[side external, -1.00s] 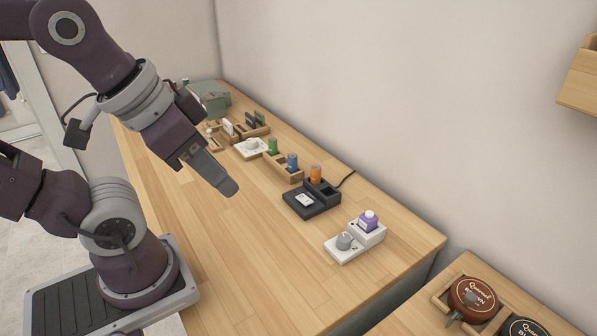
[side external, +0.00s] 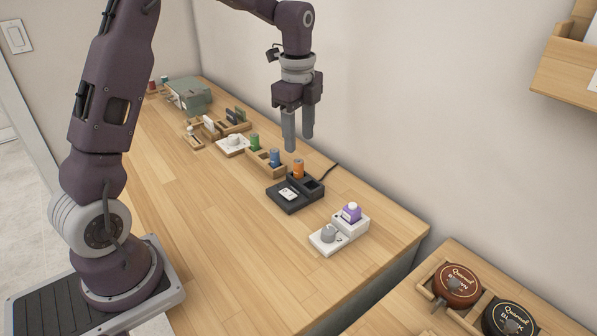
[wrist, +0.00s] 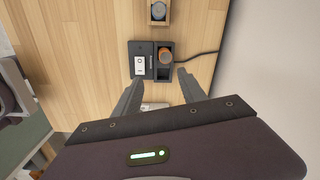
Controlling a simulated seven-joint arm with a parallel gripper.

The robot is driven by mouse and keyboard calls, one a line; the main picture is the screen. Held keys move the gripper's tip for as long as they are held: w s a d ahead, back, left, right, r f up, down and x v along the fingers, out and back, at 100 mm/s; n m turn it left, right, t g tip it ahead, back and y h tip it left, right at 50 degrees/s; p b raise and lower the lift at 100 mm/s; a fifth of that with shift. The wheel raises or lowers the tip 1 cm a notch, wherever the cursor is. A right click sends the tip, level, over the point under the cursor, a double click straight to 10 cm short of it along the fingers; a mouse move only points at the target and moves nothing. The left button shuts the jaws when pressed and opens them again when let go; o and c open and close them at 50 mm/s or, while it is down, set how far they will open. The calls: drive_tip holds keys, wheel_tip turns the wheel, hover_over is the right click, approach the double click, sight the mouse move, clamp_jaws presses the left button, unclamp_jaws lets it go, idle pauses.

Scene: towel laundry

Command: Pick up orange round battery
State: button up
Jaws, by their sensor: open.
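The orange round battery (side external: 298,169) stands upright in one slot of a black charger (side external: 283,201) on the wooden bench. In the wrist view the orange battery (wrist: 166,55) shows from above, in the upper slot of the charger (wrist: 141,49). My gripper (side external: 298,145) is open and empty, its fingers pointing down, above the battery in the side view. In the wrist view my fingertips (wrist: 158,76) are spread, with the battery ahead of them, a little right of the middle of the gap.
A cable (side external: 329,172) runs to the wall.

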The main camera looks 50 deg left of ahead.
sight(298, 161)
drive_tip(key=f, duration=0.1)
drive_tip(key=w+a+f+m, duration=0.1)
drive_tip(key=f, duration=0.1)
drive_tip(key=shift+w+a, duration=0.15)
drive_tip(key=f, duration=0.6)
drive_tip(key=shift+a+f, duration=0.2)
drive_tip(key=shift+a, duration=0.1)
clamp_jaws()
